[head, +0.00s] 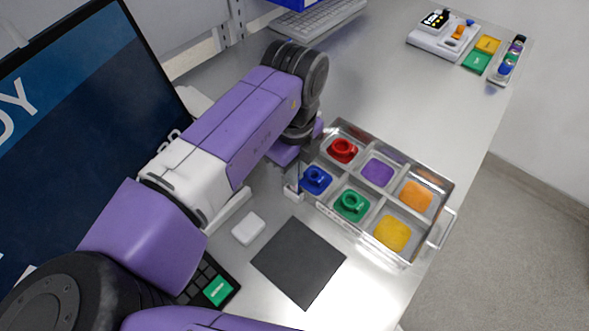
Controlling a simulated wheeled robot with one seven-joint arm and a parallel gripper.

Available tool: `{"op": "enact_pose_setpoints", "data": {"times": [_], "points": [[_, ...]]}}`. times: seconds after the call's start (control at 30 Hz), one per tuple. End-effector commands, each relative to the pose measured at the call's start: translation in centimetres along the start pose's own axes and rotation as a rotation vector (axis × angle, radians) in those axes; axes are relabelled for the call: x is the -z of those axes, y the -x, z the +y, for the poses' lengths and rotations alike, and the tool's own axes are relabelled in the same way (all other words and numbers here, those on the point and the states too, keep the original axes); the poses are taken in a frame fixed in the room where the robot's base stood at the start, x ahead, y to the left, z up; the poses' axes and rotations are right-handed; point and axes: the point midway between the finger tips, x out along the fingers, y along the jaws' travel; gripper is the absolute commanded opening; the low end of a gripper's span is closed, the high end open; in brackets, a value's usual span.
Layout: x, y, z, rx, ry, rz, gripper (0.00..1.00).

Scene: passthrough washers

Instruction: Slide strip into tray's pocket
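The clear tray (421,172) stands right of centre on the bench. It has several compartments with coloured floors. A red flanged washer (342,150), a blue one (316,179) and a green one (352,204) sit in separate compartments; the purple, orange and yellow compartments look empty. A small pale holder (293,193), perhaps the pocket, is at the tray's left edge. My gripper (291,154) points down beside the tray's left corner, mostly hidden by my wrist. A thin upright sliver, possibly the strip, shows just below it; I cannot tell whether it is held.
A dark square mat (299,262) and a white block (248,228) lie in front of the tray. A large monitor (75,125) stands at left. A keyboard (318,18) and small devices (443,38) are at the back. The bench behind the tray is clear.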

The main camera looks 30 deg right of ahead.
Motion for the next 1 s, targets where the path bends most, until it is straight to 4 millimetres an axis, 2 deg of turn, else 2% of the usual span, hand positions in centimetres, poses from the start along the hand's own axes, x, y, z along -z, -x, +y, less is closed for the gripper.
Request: {"op": "enact_pose_setpoints", "data": {"times": [0.7, 0.83, 1.0], "points": [[0.00, -0.83, 0.01, 0.000, 0.000, 0.000, 0.00], [0.00, -0.82, 0.01, 0.000, 0.000, 0.000, 0.29], [0.00, -0.82, 0.01, 0.000, 0.000, 0.000, 0.30]]}}
